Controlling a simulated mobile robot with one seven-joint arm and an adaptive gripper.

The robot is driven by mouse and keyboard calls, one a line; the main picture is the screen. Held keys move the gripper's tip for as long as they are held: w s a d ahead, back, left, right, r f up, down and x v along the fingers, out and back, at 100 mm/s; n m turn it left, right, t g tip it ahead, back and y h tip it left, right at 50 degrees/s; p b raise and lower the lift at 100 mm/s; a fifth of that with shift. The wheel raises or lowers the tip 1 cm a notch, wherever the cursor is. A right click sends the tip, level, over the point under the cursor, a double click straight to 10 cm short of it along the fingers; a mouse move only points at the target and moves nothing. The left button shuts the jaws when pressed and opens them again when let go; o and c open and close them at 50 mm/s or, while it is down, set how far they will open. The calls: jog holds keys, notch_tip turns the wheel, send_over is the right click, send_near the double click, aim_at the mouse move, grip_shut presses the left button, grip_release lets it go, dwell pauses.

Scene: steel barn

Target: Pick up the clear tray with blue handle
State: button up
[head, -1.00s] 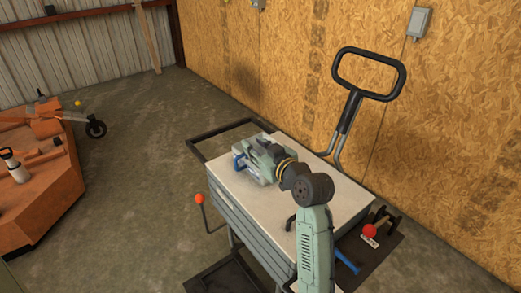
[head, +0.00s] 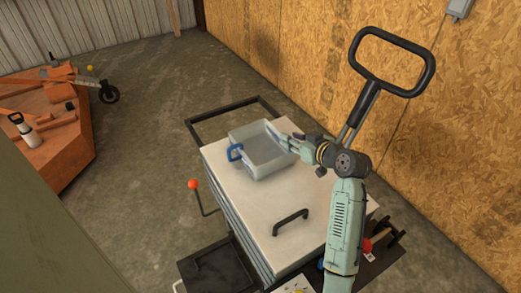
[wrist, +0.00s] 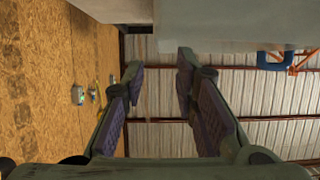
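The clear tray (head: 284,158) sits on the white top of a cart, near its far end. Its blue handle (head: 235,152) is on the left side. My gripper (head: 277,134) is at the tray's right side, close to its rim; I cannot tell whether it touches. In the wrist view my gripper (wrist: 160,72) is open, with nothing between its fingers. The tray (wrist: 225,28) fills the upper right there, just beyond the fingertips, with the blue handle (wrist: 275,62) at its far right.
The cart top (head: 265,205) is mostly bare, apart from a black handle (head: 290,220) lying on it. A tall black push handle (head: 395,65) rises behind my arm. A wood-panel wall (head: 470,150) is close on the right. An orange machine (head: 45,120) stands at left.

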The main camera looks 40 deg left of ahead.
jog(key=x, duration=0.2)
jog(key=b+x, duration=0.1)
jog(key=x, duration=0.1)
jog(key=f+x, duration=0.1)
jog(key=x, duration=0.1)
jog(key=shift+d, duration=0.3)
jog(key=shift+w+a+f, duration=0.1)
jog(key=shift+a, duration=0.2)
grip_shut()
